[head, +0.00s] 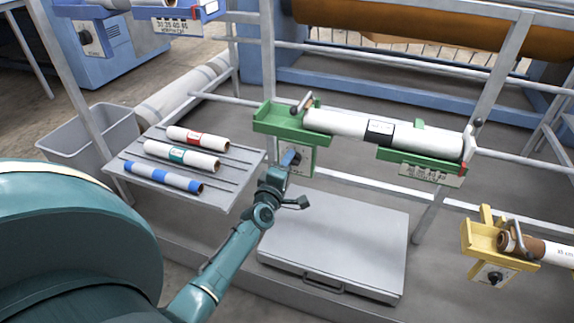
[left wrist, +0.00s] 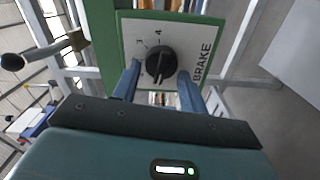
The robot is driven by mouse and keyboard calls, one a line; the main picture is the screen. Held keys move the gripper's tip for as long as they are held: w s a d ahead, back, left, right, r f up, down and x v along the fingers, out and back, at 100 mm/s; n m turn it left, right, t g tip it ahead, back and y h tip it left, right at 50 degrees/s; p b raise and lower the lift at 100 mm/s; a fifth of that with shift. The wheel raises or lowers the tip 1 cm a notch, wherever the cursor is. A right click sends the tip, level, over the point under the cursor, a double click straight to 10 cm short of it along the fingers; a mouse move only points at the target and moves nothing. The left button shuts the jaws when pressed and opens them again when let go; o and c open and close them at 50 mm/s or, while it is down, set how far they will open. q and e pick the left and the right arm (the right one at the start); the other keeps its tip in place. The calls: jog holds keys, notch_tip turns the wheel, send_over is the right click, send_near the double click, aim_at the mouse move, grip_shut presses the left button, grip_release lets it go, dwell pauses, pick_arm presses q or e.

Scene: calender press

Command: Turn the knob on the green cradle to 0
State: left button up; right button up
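The green cradle (head: 290,125) holds a white roll with a black label on the rack. A pale plate marked BRAKE hangs below its left end, partly behind my left gripper (head: 290,160) in the head view. In the left wrist view the black knob (left wrist: 160,61) sits on this plate (left wrist: 180,30), with the figures 3 and 4 readable near it. My left gripper (left wrist: 160,88) is open, with one blue finger on each side of the knob. I cannot tell whether the fingers touch it. The knob's exact setting is unclear. My right gripper is not in view.
A grey shelf (head: 215,195) with three small rolls stands left of the cradle. A grey flat case (head: 335,245) lies below. A yellow cradle (head: 480,240) with its own knob is at the right, and a blue cradle (head: 205,10) is at the upper left.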

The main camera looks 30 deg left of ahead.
pick_arm(q)
jog(key=shift+o, duration=1.4)
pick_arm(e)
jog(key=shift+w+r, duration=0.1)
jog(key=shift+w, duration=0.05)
pick_arm(q)
jog(key=p+v, duration=0.1)
jog(key=v, duration=1.2)
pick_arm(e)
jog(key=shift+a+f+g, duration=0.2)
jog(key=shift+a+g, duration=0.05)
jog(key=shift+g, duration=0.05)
pick_arm(q)
jog(key=shift+d, duration=0.1)
